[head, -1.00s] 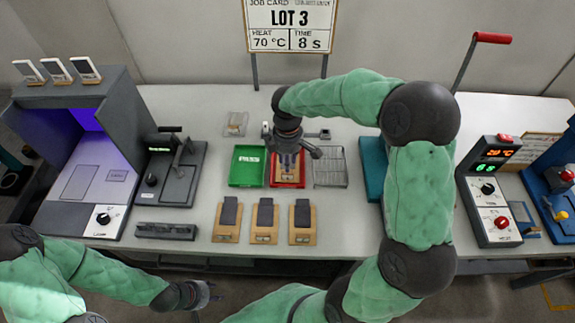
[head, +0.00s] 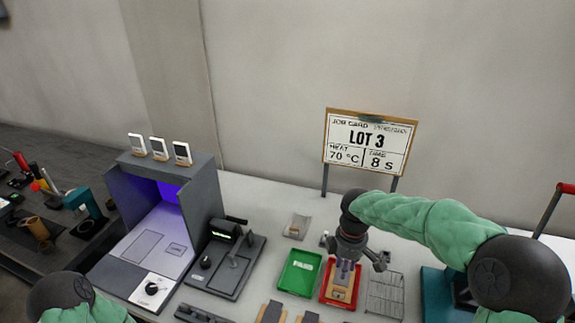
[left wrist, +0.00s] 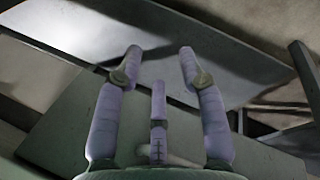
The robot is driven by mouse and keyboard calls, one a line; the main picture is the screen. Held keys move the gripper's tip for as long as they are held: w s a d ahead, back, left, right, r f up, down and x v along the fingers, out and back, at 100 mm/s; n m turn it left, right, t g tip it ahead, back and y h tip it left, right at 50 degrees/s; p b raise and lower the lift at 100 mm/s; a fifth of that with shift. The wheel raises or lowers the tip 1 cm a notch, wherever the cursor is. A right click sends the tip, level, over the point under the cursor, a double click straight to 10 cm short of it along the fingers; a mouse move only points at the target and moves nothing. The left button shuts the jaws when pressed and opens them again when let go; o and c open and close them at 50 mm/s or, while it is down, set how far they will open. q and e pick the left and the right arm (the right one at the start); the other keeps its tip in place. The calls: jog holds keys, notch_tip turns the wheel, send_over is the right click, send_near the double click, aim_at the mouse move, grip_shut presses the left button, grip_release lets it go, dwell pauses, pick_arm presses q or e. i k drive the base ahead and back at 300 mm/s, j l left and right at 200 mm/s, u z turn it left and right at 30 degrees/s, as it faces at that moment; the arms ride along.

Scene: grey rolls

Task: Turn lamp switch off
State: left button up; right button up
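The grey lamp booth (head: 201,195) stands at the left of the bench, lit violet inside (head: 168,192). A dark round knob (head: 152,289), seemingly the lamp switch, sits on a white plate at its front. The knob's setting is too small to read. My left gripper (left wrist: 160,52) is open and empty in the left wrist view, away from the knob; only part of its arm shows in the head view. My right gripper (head: 345,272) points down over the red tray (head: 327,291) and a wooden piece in it; I cannot tell whether its fingers are closed.
A dark lever device (head: 226,262) stands just right of the booth. A green tray (head: 300,272) and a wire rack (head: 385,293) flank the red tray. White cards (head: 158,148) stand on the booth. A job card (head: 368,143) stands behind. Another bench lies at left.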

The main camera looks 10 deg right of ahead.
aim_at(152, 289)
jog(key=k, duration=1)
